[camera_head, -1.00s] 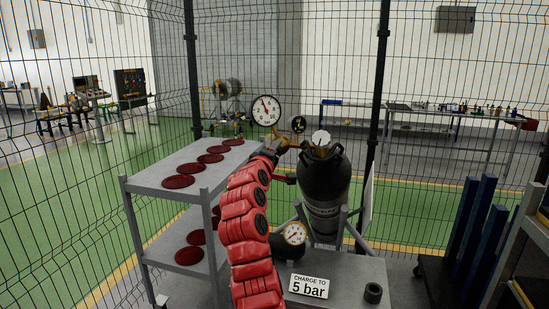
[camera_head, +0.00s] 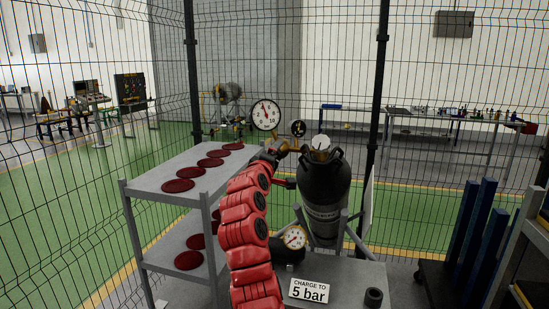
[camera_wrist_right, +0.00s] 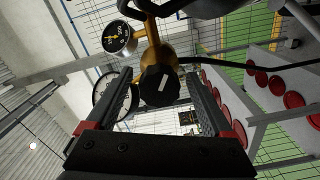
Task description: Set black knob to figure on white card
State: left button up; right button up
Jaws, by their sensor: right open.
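The white card (camera_head: 309,290) reads "CHARGE TO 5 bar" and stands at the front of the grey bench. The black knob (camera_wrist_right: 161,86) with a white mark shows in the right wrist view, on a brass fitting (camera_wrist_right: 160,50). My right gripper (camera_wrist_right: 152,98) is open, its two fingers on either side of the knob; I cannot tell if they touch it. In the head view my right gripper (camera_head: 274,150) is beside the black bottle (camera_head: 324,190), and the knob is hidden. A large white gauge (camera_head: 265,114) and small black gauge (camera_head: 298,128) sit above it. My left gripper is not in view.
A lower gauge (camera_head: 295,237) sits at the bottle's foot. A grey shelf (camera_head: 146,183) with several dark red discs stands left of my arm. A black ring (camera_head: 373,297) lies right of the card. Wire fence stands behind; blue posts (camera_head: 470,228) are at right.

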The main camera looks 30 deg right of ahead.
jog(key=b+v, duration=0.2)
jog(key=v, duration=1.5)
jog(key=shift+s+b, duration=0.2)
jog(key=shift+b, duration=0.15)
jog(key=shift+a, duration=0.1)
